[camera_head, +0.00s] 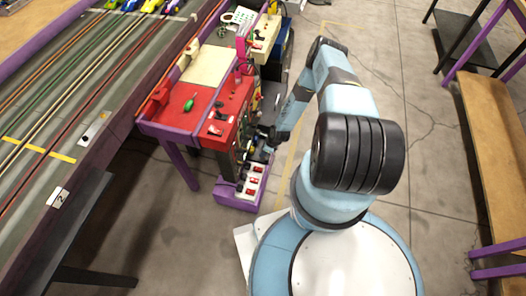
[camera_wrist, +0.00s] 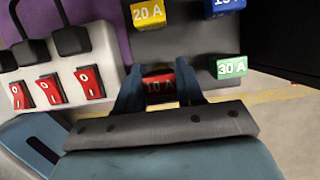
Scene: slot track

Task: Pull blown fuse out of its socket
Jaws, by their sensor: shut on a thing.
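In the wrist view, my gripper (camera_wrist: 160,92) is shut on a red fuse (camera_wrist: 160,86) marked 10 A, with one finger on each side of it. The fuse sits against the dark fuse panel (camera_wrist: 190,50); whether it is fully seated in its socket I cannot tell. A yellow 20 A fuse (camera_wrist: 148,14) is above it, a green 30 A fuse (camera_wrist: 230,68) to its right, and a blue fuse (camera_wrist: 224,6) at the top right. In the head view, my arm reaches down to the cabinet side, and the gripper tips are too small to make out.
A white strip (camera_wrist: 60,64) with several red rocker switches and black plugs is left of my gripper. In the head view, the red control bench (camera_head: 205,125) stands beside the slot track (camera_head: 75,90). A wooden bench (camera_head: 500,150) is at right, with open floor between.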

